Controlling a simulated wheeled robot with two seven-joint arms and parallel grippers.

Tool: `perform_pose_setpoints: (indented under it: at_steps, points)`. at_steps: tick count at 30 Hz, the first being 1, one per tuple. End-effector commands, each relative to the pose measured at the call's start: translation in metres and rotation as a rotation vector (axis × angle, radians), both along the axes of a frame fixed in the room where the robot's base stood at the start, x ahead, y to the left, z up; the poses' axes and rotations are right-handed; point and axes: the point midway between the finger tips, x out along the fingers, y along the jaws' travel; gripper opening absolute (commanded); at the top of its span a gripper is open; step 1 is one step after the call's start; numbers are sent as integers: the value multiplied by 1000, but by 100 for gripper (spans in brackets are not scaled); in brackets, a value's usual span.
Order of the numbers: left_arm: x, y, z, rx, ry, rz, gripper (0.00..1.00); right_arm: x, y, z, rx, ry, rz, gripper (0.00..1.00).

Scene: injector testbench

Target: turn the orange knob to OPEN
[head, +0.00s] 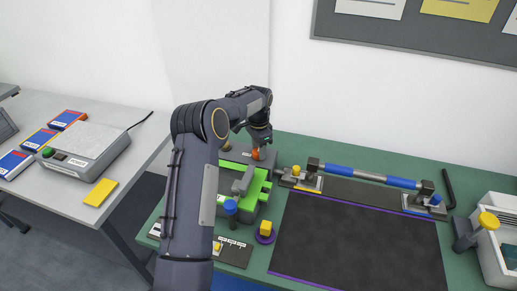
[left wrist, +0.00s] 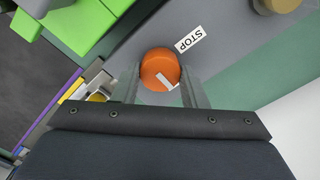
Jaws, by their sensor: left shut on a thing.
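The orange knob (head: 256,154) sits on a grey block at the back left of the green bench. It also shows in the left wrist view (left wrist: 158,66), with a short white mark near its lower edge. A white label reading STOP (left wrist: 190,39) lies beside it on the grey surface. No OPEN label can be read. My left gripper (head: 259,143) comes down over the knob from above. In the left wrist view its fingers (left wrist: 160,85) stand on both sides of the knob, shut on it. My right gripper is not in view.
Bright green fixture (head: 233,197) stands in front of the knob. A blue bar on a rail (head: 370,177) and a dark mat (head: 355,245) lie to the right. A brass-coloured round part (left wrist: 277,5) is near the knob. A grey side table (head: 115,180) stands left.

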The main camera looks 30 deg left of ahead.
Motion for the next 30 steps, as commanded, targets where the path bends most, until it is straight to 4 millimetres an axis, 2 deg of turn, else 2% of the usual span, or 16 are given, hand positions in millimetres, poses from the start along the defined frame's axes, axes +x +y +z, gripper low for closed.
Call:
perform_pose_setpoints:
  at_steps: [11, 12, 17, 26, 30]
  points:
    - [1, 0, 2, 2, -7, -6, 16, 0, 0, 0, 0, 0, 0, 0]
    - [1, 0, 2, 2, -7, -6, 41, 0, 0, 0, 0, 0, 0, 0]
    - [1, 0, 1, 1, -4, -5, 60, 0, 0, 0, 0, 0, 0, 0]
    - [1, 0, 3, 1, -3, -4, 60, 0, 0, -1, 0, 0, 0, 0]
    - [1, 0, 18, 2, -5, -4, 60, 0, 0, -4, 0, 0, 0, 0]
